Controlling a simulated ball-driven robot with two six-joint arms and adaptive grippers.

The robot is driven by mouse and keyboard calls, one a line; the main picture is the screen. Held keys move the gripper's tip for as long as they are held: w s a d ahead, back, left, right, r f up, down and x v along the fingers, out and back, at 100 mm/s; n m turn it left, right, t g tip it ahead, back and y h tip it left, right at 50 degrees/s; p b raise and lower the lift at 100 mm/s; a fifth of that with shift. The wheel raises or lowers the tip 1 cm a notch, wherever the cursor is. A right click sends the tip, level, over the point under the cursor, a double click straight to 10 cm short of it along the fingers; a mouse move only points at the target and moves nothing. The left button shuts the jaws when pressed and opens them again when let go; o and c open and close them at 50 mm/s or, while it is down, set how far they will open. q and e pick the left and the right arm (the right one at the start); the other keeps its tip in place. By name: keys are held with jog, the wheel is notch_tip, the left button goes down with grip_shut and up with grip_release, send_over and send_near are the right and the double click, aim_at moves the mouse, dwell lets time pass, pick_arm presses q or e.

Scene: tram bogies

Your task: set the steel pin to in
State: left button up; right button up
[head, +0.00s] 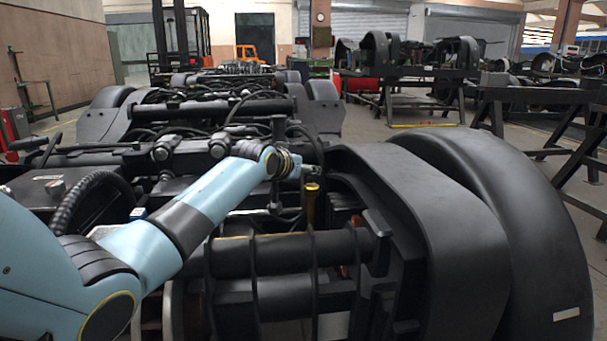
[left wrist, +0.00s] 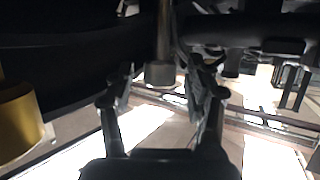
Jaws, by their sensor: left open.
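A grey vertical rod with a wider round end, which looks like the steel pin (left wrist: 160,74), hangs in the upper middle of the left wrist view. My left gripper (left wrist: 162,90) is open, with one finger on each side of the rod's lower end. I cannot tell whether either finger touches it. In the head view my left arm reaches in from the left to the near bogie, and its gripper is largely lost against the dark parts below the wrist. I cannot make out the pin surely there. My right gripper is not in view.
A brass-coloured post (head: 312,204) stands close right of my left wrist; a gold cylinder (left wrist: 20,118) shows at the left wrist view's edge. A large black wheel cover (head: 500,220) fills the right. Dark tubes (head: 275,255) cross below. A black stand (head: 540,110) is farther right.

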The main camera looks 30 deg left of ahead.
pick_arm(q)
jog(key=shift+w, duration=0.2)
jog(key=shift+c, duration=0.2)
jog(key=shift+f, duration=0.1)
grip_shut()
